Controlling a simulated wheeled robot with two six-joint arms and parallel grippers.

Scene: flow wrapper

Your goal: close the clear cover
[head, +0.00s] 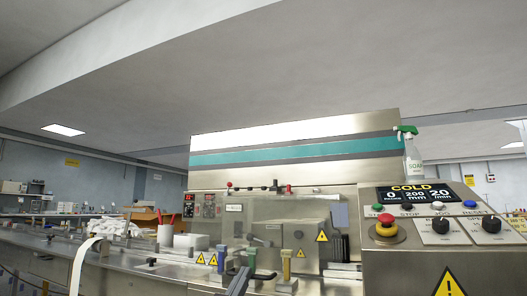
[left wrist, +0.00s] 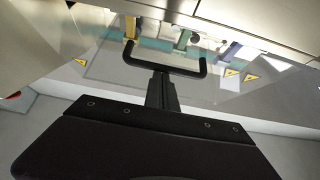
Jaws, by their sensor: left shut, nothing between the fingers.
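The clear cover (left wrist: 205,92) shows in the left wrist view as a see-through sheet, with warning triangles and coloured posts visible through it. Its black bar handle (left wrist: 190,70), with two bent ends, lies across the tips of my left gripper (left wrist: 161,82). The fingers are shut with nothing between them. They are at the handle, but I cannot tell whether they touch it. In the head view my left gripper (head: 241,276) is a dark shape low in the middle, in front of the machine. The cover's edges and angle are hard to make out there. My right gripper is not in view.
The control panel (head: 432,226) with a red emergency button (head: 387,229) stands at the right. A spray bottle (head: 412,155) stands behind it. A green post (head: 251,259) and a yellow post (head: 286,265) stand near my left gripper. A white container (head: 190,243) is farther left.

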